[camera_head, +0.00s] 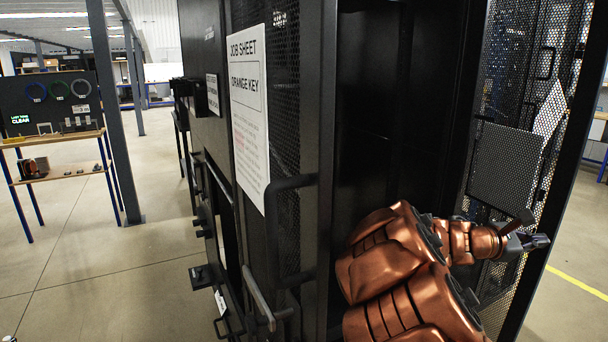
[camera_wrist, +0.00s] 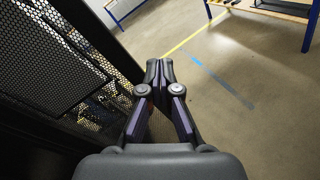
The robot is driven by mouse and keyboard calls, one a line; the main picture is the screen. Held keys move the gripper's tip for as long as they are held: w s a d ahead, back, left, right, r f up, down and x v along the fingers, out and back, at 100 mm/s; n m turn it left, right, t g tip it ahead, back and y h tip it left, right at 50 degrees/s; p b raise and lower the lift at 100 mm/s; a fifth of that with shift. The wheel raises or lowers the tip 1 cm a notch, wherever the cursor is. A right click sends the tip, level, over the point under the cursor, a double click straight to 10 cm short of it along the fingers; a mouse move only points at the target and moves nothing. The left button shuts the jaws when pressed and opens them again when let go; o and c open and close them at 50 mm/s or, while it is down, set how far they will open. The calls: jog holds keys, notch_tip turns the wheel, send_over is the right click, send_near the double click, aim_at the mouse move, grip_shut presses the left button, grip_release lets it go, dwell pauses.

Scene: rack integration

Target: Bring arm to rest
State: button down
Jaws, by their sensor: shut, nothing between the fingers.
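My copper-coloured arm reaches across the lower right of the head view, in front of the black rack (camera_head: 385,120). My gripper (camera_head: 541,241) is at its far end, close to the perforated mesh door (camera_head: 505,165) at the right. In the wrist view my gripper (camera_wrist: 160,66) points away over the floor, its two fingertips together with nothing between them. The mesh door (camera_wrist: 62,60) shows there at the left, beside the fingers. I cannot tell the exact gap between the arm and the door.
A job sheet (camera_head: 249,110) naming an orange key hangs on the rack's near door. A workbench (camera_head: 60,140) stands far left, with open floor (camera_head: 90,250) before it. Open floor (camera_wrist: 245,120) with yellow and blue lines lies right of the gripper in the wrist view.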

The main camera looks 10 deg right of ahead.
jog(key=s+a+f+m+g+y+p, duration=0.25)
jog(key=s+a+m+y, duration=0.55)
jog(key=s+a, duration=0.6)
jog(key=s+a+f+m+y+p, duration=0.1)
jog(key=s+a+f+y, duration=0.1)
jog(key=a, duration=0.7)
jog(key=s+a+f+m+t+y+p, duration=0.1)
jog(key=s+a+y, duration=0.3)
jog(key=a, duration=0.5)
jog(key=s+a+f+m+y+p, duration=0.1)
jog(key=s+a+f+m+y, duration=0.1)
jog(key=s+a, duration=0.4)
jog(key=a+f, duration=0.1)
jog(key=a, duration=0.3)
jog(key=shift+f+y, duration=0.25)
jog(key=shift+y, duration=0.15)
jog(key=shift+d+t, duration=0.1)
jog(key=shift+t, duration=0.15)
